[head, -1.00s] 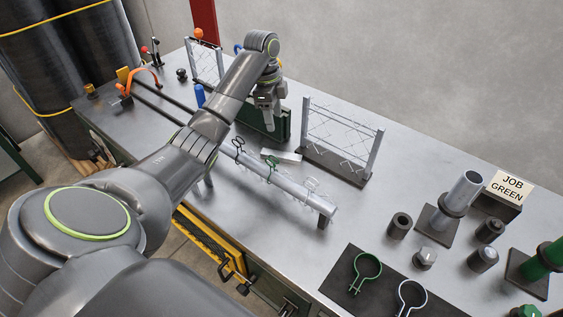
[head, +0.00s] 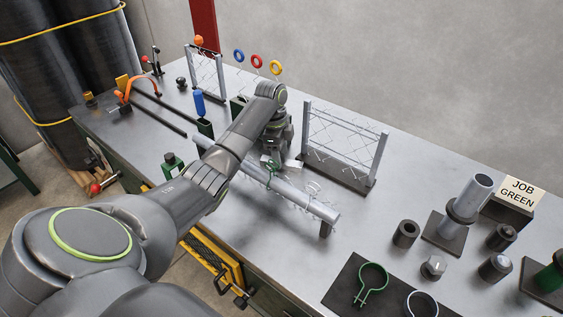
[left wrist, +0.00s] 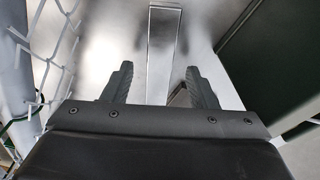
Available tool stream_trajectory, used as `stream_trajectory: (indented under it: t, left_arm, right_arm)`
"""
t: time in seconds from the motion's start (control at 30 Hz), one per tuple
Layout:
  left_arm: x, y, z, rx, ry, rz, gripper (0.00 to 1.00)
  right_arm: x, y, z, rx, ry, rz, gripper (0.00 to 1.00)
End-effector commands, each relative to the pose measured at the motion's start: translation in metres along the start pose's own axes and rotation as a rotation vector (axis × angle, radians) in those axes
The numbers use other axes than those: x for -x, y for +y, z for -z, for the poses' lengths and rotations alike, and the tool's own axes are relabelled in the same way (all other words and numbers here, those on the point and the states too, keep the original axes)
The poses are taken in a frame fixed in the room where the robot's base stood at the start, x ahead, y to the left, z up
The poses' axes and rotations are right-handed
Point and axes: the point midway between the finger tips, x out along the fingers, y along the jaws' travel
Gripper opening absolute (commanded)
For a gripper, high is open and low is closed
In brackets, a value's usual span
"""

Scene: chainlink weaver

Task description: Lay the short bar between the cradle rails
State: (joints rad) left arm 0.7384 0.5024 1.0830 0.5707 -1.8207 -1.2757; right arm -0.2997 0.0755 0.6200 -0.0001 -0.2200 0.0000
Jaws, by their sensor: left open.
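My left gripper (left wrist: 155,78) is open, its two dark fingers pointing down at the worktop. In the left wrist view a flat pale metal strip (left wrist: 163,40), perhaps the short bar, lies ahead of and between the fingertips. It looks apart from them. A small brownish edge shows beside the right finger. In the head view a pale piece (head: 294,163) lies beside my left wrist (head: 277,135); the fingertips are mostly hidden there. Two dark parallel rails (head: 160,113), possibly the cradle rails, lie at the left of the bench. My right gripper is not in view.
A silver beam with mesh (head: 310,200) stands in front of the gripper; mesh also shows close at left in the wrist view. A mesh frame (head: 340,180) stands to the right. A blue cylinder (head: 199,103) stands left. The bench (head: 430,170) behind the right-hand posts is clear.

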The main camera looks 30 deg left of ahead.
Motion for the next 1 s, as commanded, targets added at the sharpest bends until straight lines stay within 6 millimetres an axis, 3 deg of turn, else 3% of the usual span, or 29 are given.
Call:
stream_trajectory:
  t: [0.13,0.37,0.8,1.0]
  left_arm:
    - [-0.0150,0.0011,0.0006,-0.001,0.001,-0.002,0.53]
    - [-0.0172,0.0009,0.0001,-0.001,0.000,0.000,0.53]
    - [-0.0167,0.0008,0.0000,-0.001,0.000,0.000,0.00]
    - [-0.0150,0.0000,0.0005,-0.002,0.000,0.003,0.00]
  right_arm:
    - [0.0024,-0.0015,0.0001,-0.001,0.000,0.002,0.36]
    - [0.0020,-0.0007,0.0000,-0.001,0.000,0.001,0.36]
    - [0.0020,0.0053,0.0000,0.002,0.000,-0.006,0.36]
    - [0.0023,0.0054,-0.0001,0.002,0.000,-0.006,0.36]
